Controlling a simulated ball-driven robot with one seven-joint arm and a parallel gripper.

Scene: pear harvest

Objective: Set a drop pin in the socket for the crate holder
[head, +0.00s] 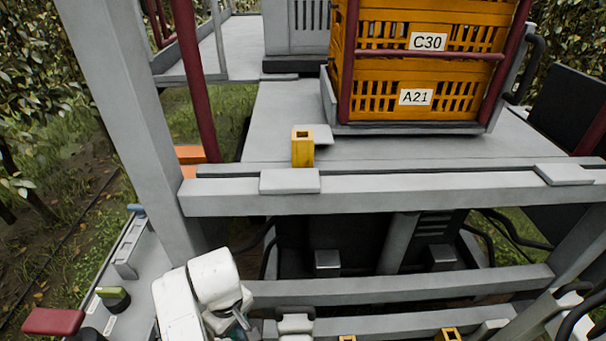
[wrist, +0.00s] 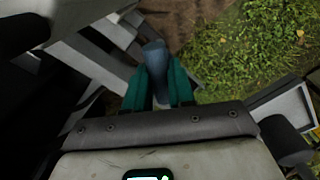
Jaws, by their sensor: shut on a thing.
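In the wrist view my gripper (wrist: 157,80) has its two teal fingers closed on a blue-grey rounded pin (wrist: 153,55), which sticks out beyond the fingertips. The pin's far end points away from me, and its lower part is hidden between the fingers. In the head view a yellow square socket (head: 302,150) with an open top stands at the platform's near edge, in front of the crates. My white arm is low at the left there, well below the socket, and I cannot make out the fingers.
A grey beam (head: 400,198) crosses in front of the platform. A grey post (head: 135,110) rises at left. Parts of two more yellow pieces (head: 448,334) show at the bottom edge.

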